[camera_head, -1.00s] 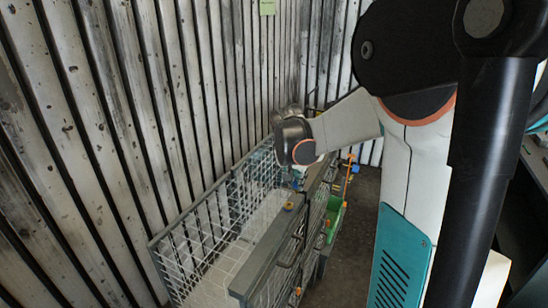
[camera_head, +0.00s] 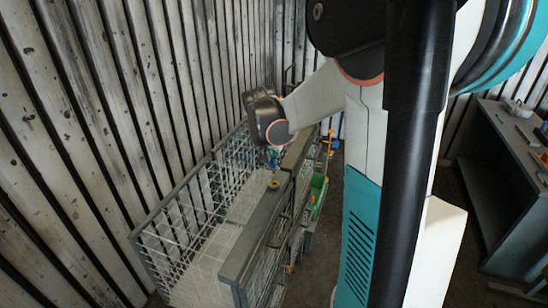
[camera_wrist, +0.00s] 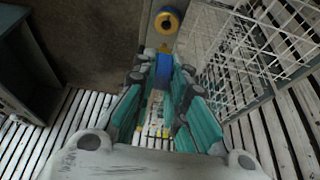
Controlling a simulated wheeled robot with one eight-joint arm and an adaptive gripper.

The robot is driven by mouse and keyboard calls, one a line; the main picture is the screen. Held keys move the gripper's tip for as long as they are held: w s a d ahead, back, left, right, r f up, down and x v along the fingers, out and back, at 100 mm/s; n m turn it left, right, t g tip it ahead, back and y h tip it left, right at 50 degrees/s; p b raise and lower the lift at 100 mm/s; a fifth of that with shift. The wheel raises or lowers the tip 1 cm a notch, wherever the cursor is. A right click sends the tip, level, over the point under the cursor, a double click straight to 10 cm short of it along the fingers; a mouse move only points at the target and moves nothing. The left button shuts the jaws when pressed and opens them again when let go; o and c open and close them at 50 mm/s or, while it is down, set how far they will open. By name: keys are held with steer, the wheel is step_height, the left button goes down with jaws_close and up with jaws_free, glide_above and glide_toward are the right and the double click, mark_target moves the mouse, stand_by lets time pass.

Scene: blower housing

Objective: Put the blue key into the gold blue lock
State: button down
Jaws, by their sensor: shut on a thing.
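The gold lock (camera_wrist: 167,20) is a round yellow ring with a dark centre, on the flat top rail of the wire cage. It also shows small in the head view (camera_head: 273,184). My gripper (camera_wrist: 164,68) has teal-padded fingers and is shut on the blue key (camera_wrist: 164,70), which sits between the fingertips. The key is apart from the lock, just short of it in the wrist view. In the head view my gripper (camera_head: 271,158) hangs over the rail just behind the lock. The key's far end is hard to make out.
The wire cage (camera_head: 185,218) has an open mesh basket to the left of the rail. A green bin (camera_head: 318,192) hangs on its right side. A slatted wall stands close behind and left. A grey workbench (camera_head: 515,150) is at far right, with open floor between.

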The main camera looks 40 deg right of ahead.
mark_target(273, 169)
steer(key=shift+f+b, duration=1.75)
steer(key=shift+f, duration=1.1)
steer(key=shift+f, duration=0.1)
steer(key=c, duration=1.5)
jaws_free()
steer(key=shift+c, duration=0.2)
steer(key=v, duration=1.2)
